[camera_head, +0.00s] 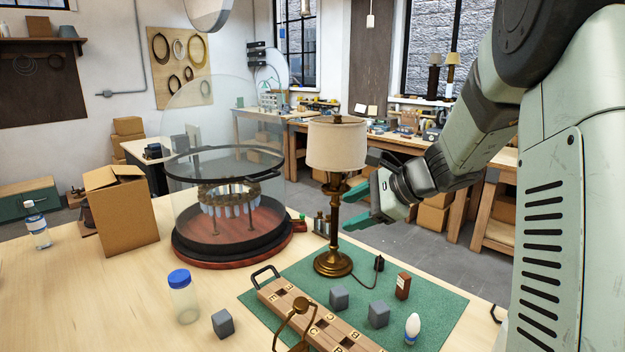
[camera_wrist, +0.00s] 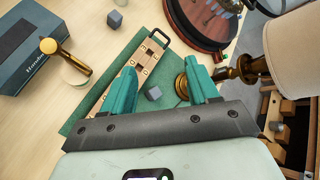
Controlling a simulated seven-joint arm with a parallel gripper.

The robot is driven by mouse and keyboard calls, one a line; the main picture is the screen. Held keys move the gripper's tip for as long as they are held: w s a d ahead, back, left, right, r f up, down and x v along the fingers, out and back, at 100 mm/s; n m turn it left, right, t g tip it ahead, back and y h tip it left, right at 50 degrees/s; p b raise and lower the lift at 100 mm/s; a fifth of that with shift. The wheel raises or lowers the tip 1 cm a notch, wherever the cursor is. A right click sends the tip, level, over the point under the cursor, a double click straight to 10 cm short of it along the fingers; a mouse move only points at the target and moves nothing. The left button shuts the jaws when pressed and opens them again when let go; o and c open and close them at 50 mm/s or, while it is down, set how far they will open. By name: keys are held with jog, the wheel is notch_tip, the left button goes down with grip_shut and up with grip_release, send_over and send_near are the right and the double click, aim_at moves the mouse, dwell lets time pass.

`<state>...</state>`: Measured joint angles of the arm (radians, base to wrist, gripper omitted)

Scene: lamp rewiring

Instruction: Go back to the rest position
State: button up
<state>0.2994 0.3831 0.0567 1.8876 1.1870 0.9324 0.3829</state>
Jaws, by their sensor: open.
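My gripper (camera_head: 362,204) is open and empty in the head view, raised above the table just right of the table lamp. Its two green fingers (camera_wrist: 163,88) show spread apart in the wrist view, with nothing between them but the mat and a grey cube below. The lamp has a cream shade (camera_head: 336,144) and a brass base (camera_head: 333,263) and stands upright on the green mat (camera_head: 446,297). In the wrist view the lamp shade (camera_wrist: 292,48) is at the right edge, close to the right finger.
A glass-domed device (camera_head: 228,215), a cardboard box (camera_head: 123,213) and a blue-lidded jar (camera_head: 183,297) stand left.

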jog(key=s+a+r+n+g+h, duration=0.1)
jog(key=s+a+r+n+h, duration=0.2)
jog(key=s, duration=0.6)
jog(key=s+a+r+n+g, duration=0.2)
jog(key=s+r+n, duration=0.25)
jog(key=s, duration=0.55)
jog(key=s+d+n+t+h, duration=0.1)
jog(key=s+d+n+h, duration=0.1)
jog(key=s, duration=0.4)
jog(key=s+d+n+t+h, duration=0.1)
jog(key=s+d+n+h, duration=0.2)
jog(key=s+n, duration=0.3)
jog(key=shift+s+d+f, duration=0.45)
jog(key=shift+d, duration=0.15)
